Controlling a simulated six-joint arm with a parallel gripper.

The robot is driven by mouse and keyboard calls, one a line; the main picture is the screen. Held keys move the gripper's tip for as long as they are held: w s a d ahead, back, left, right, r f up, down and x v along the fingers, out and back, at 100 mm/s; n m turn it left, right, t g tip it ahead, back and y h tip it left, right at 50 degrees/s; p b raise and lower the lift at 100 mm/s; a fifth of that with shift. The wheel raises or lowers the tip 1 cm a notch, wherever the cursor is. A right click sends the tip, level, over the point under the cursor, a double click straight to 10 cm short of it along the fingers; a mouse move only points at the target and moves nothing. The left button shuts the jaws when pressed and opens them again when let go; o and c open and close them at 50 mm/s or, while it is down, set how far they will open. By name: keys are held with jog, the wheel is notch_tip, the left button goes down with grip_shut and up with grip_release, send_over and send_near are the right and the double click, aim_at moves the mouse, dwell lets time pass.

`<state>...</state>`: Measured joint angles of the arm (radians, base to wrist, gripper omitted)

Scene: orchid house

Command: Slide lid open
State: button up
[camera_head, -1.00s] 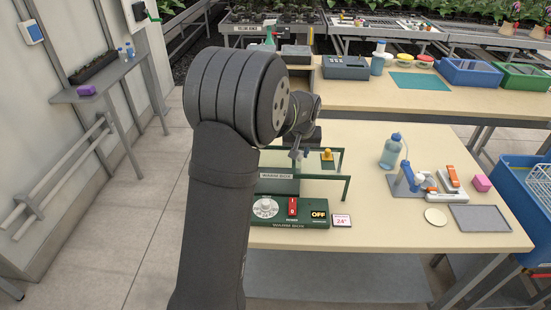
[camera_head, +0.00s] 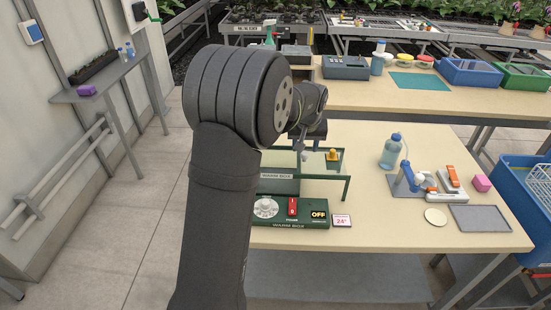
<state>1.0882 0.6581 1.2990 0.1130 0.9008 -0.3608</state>
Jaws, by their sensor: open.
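The green-framed warm box (camera_head: 277,176) stands at the left of the near bench, with its rails running out to the right. A yellow-orange knob (camera_head: 333,155) sits on top, on what looks like a clear lid; the lid's edges are hard to make out. My gripper (camera_head: 303,156) is open and points down over the box, left of the knob and apart from it. My arm hides the left part of the box. Whether the fingertips touch the lid is too small to tell.
The box's control panel (camera_head: 292,212) faces the front, beside a small temperature card (camera_head: 342,220).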

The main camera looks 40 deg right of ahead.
jog(key=shift+r, duration=2.25)
notch_tip(320, 180, down, 7)
